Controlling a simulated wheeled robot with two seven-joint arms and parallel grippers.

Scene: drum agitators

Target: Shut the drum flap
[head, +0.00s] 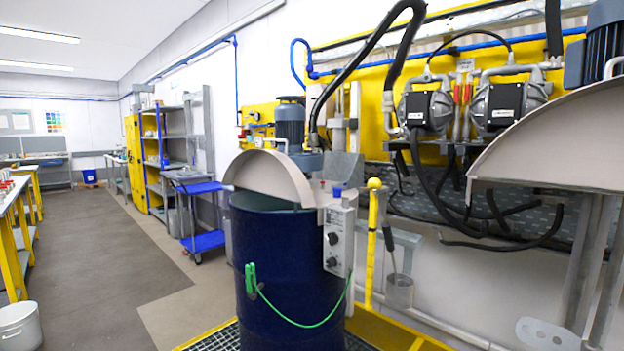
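A dark blue drum (282,262) stands right of centre in the head view. Its beige half-round flap (268,172) is raised, tilted up above the rim. A strip of the drum's teal-looking opening (258,201) shows below the flap's left part. A grey motor (290,125) of the agitator stands behind the flap. A grey control box (340,238) with black knobs is at the drum's right side. A second, larger beige half-round flap (570,140) is raised at the right edge; its drum is not visible. Neither of my grippers is in view.
A green cable with a clamp (251,279) hangs across the drum's front. A yellow post (372,240) and a small metal cup (399,291) stand right of it. Pumps with hoses (428,108) hang on the wall. The floor (90,260) to the left is clear.

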